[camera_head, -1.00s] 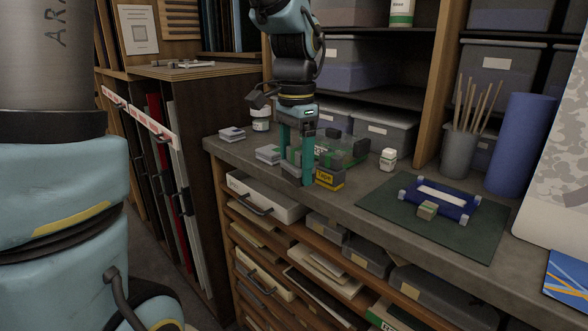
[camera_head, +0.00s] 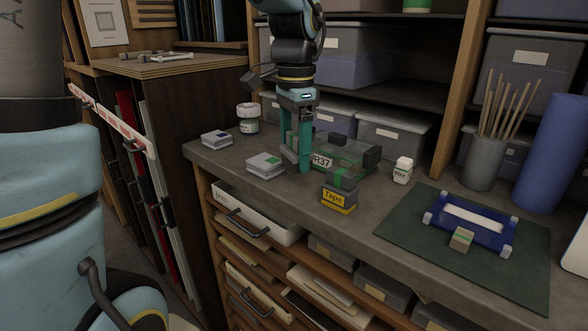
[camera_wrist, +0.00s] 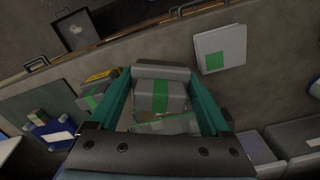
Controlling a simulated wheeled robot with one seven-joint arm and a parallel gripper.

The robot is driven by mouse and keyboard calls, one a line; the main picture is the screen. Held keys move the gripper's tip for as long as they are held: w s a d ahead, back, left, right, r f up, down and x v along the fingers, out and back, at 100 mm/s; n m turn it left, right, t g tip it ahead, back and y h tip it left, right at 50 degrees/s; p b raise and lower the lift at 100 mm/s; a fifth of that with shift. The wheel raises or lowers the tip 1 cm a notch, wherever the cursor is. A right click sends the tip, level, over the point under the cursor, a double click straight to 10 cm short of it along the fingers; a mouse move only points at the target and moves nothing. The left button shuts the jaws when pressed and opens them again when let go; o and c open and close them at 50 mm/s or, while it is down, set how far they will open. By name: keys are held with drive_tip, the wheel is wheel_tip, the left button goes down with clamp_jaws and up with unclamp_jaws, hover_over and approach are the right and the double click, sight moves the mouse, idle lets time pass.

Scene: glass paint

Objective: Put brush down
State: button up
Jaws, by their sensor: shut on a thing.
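My gripper (camera_head: 297,163) points down over the counter, beside a green-edged case marked R37 (camera_head: 352,154). Its teal fingers are shut on a grey block-like thing with a green band, which I take for the brush (camera_wrist: 160,96). In the head view the fingers partly hide it. I cannot tell whether it touches the counter. A similar grey, green-banded block (camera_head: 343,177) sits on the yellow Tape box (camera_head: 338,200), to the right of my gripper. That block also shows left of the fingers in the wrist view (camera_wrist: 91,99).
Grey-white packs (camera_head: 265,165) lie left of my gripper, with a white jar (camera_head: 248,118) behind. A small bottle (camera_head: 402,170), a green mat (camera_head: 400,238) with a blue roller frame (camera_head: 480,222), and a stick cup (camera_head: 484,168) stand right. Bare counter lies at the front.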

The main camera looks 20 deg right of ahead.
sight(295, 134)
drive_tip(key=shift+f, duration=2.3)
drive_tip(key=shift+f, duration=0.1)
drive_tip(key=o, duration=1.3)
drive_tip(key=shift+c, duration=0.2)
wheel_tip(295, 134, up, 12)
drive_tip(key=shift+r, duration=0.15)
drive_tip(key=a+f+n, duration=0.8)
drive_tip(key=a+f, duration=0.1)
drive_tip(key=a, duration=0.3)
drive_tip(key=w+a+f+n+t, duration=0.1)
drive_tip(key=a+f+n, duration=0.6)
drive_tip(key=a, duration=0.6)
wheel_tip(295, 134, down, 2)
drive_tip(key=shift+f+n+t, duration=0.1)
drive_tip(key=shift+n+t, duration=0.2)
drive_tip(key=shift+n, duration=0.1)
drive_tip(key=shift+w, duration=0.1)
